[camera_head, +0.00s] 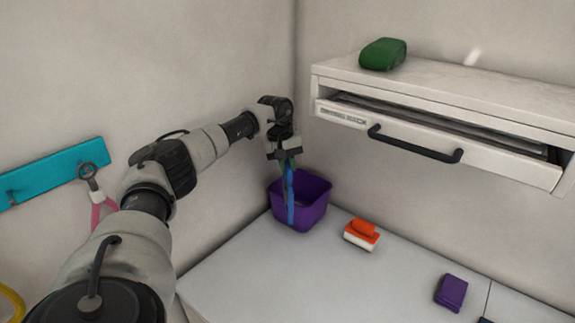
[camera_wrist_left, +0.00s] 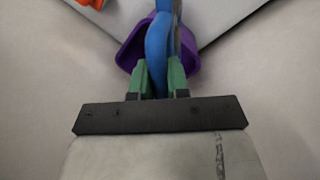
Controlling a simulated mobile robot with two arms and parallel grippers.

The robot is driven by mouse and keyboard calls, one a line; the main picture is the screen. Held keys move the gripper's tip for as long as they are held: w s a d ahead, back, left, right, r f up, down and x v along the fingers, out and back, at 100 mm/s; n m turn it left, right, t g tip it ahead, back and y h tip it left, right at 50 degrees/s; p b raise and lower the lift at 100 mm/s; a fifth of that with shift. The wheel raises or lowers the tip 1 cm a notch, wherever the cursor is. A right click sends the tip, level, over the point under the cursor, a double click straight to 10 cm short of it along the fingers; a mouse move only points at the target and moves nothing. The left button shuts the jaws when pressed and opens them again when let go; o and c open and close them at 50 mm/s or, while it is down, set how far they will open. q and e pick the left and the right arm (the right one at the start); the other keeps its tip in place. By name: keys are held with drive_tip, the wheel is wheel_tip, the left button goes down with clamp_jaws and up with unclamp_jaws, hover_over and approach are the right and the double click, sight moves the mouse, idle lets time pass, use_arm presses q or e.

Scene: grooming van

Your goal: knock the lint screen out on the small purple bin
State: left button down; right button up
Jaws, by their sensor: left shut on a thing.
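My left gripper (camera_head: 286,160) is above the small purple bin (camera_head: 315,212), pointing down, its green-tipped fingers shut on the blue-edged lint screen. The lint screen (camera_head: 290,198) hangs down nearly upright and is seen almost edge-on. Its blue edge crosses in front of the bin's near side in the head view; I cannot tell whether it touches the bin. In the left wrist view the blue edge (camera_wrist_left: 157,45) runs between the two fingers (camera_wrist_left: 158,80), with the purple bin (camera_wrist_left: 133,47) behind it. The bin stands upright in the counter's back corner. My right gripper is out of view.
An orange and white brush-like block (camera_head: 361,234) and a purple block (camera_head: 451,291) lie on the grey counter (camera_head: 250,275). A drawer with a black handle (camera_head: 415,147) hangs at right, with a green object (camera_head: 383,54) on top. A teal hook rail (camera_head: 52,172) is at left.

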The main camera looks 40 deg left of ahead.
use_arm(q)
drive_tip(key=shift+f+b, duration=0.4)
drive_tip(key=shift+f, duration=0.3)
idle(0.6)
drive_tip(key=shift+f, duration=0.1)
idle(1.1)
drive_tip(key=shift+r+p, duration=0.7)
drive_tip(key=shift+r, duration=0.05)
drive_tip(key=shift+r+p, duration=1.65)
drive_tip(key=shift+r, duration=0.65)
